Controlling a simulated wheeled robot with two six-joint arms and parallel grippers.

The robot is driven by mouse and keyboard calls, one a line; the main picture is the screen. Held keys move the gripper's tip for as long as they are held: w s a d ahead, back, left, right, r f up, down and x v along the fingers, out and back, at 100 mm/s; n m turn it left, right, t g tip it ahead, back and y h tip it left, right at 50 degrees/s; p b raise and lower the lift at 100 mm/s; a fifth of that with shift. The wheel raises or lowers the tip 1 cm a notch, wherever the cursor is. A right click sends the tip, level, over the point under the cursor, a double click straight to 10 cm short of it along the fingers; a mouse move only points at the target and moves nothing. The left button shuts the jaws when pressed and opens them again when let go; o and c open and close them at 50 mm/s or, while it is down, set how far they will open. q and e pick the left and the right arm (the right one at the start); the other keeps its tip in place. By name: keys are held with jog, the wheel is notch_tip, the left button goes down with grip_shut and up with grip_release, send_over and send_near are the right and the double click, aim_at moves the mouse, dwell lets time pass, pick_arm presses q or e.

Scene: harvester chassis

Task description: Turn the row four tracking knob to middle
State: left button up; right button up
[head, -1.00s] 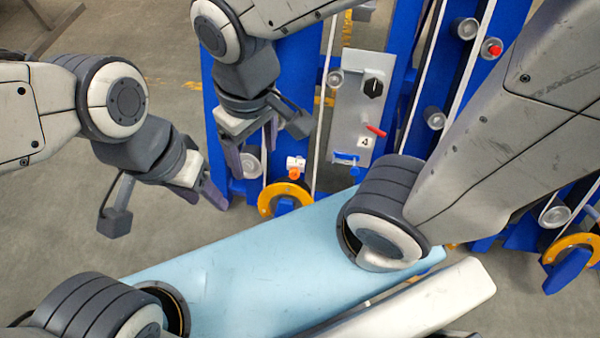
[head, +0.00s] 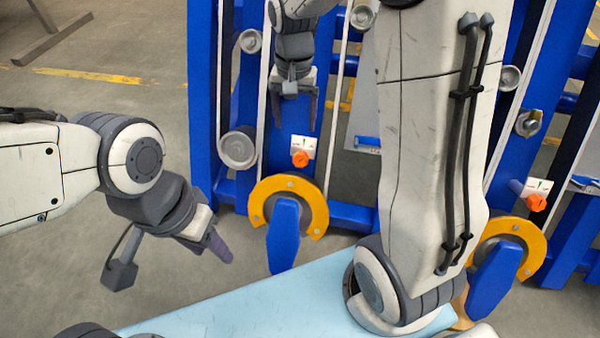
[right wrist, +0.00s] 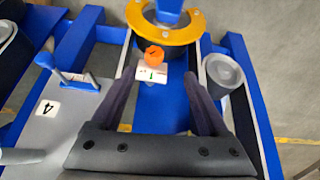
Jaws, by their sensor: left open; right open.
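An orange knob (head: 300,158) sits by a white label with a small green mark on the blue row frame, above a yellow ring. The knob also shows in the right wrist view (right wrist: 154,56), near a panel marked 4 (right wrist: 50,107). Its exact setting is too small to read. My right gripper (head: 293,122) is open and points down, just above the knob in the head view. In the right wrist view its fingers (right wrist: 158,76) spread either side of the label, apart from the knob. My left gripper (head: 222,243) is open and empty over the floor at left.
A yellow ring with a blue part (head: 283,235) stands below the knob. A grey roller (head: 238,148) is left of it. A second orange knob (head: 536,202) is at right. A light blue surface (head: 240,305) lies in front. My right arm hides much of the panel.

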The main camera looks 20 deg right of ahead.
aim_at(301, 154)
jog(key=shift+m, duration=0.5)
jog(key=f, duration=0.1)
jog(key=d+f+b, duration=0.1)
jog(key=w+f, duration=0.1)
jog(key=f, duration=0.1)
jog(key=shift+w+d+b, duration=0.1)
jog(key=shift+d+b, duration=0.3)
notch_tip(301, 154, down, 10)
jog(key=b, duration=0.6)
jog(key=shift+r, duration=0.1)
pick_arm(q)
notch_tip(301, 154, down, 10)
jog(key=shift+r, duration=0.25)
